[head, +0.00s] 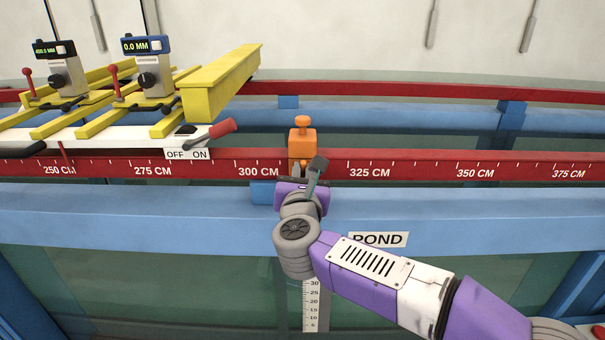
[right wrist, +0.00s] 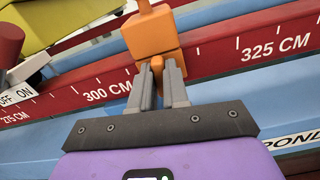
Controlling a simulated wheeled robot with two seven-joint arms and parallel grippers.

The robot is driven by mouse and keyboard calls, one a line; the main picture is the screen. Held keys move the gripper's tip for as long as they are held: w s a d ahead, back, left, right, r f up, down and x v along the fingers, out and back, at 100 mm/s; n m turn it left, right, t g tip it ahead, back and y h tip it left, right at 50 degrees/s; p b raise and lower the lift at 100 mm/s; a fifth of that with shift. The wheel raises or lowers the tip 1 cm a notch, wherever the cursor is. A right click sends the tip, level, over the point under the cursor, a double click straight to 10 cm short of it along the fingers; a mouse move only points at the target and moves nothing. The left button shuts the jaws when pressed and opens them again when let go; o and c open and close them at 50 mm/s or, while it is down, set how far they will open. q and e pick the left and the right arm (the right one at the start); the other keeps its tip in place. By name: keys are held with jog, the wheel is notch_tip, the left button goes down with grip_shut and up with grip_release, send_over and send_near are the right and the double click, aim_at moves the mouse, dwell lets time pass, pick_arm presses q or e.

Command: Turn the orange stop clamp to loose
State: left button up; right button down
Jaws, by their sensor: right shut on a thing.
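The orange stop clamp (head: 302,137) sits on the red rail (head: 420,163) between the 300 CM and 325 CM marks. It has a block body with a knob on top. In the right wrist view the clamp (right wrist: 152,33) rises just beyond the fingers. My right gripper (head: 306,172) reaches up to the clamp's near side. In the right wrist view its fingers (right wrist: 158,72) are shut on a small orange part low on the clamp, mostly hidden between them. I cannot tell how that part is turned. My left gripper is not in view.
A yellow-railed carriage (head: 100,134) with two digital gauges stands left of the clamp. Its red-handled lever (head: 222,129) is by the OFF/ON label. A blue beam (head: 150,218) with a POND sign (head: 378,240) runs below the rail. The rail is clear right of the clamp.

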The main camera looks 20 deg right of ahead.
jog(key=n, duration=0.2)
jog(key=shift+n, duration=0.3)
jog(key=shift+a+f+n+p, duration=0.1)
jog(key=shift+n+p, duration=0.25)
jog(key=shift+n, duration=2)
jog(key=shift+a+n+p, duration=0.1)
jog(key=shift+n+p, duration=0.25)
jog(key=shift+n, duration=2)
jog(key=c, duration=1.1)
grip_release()
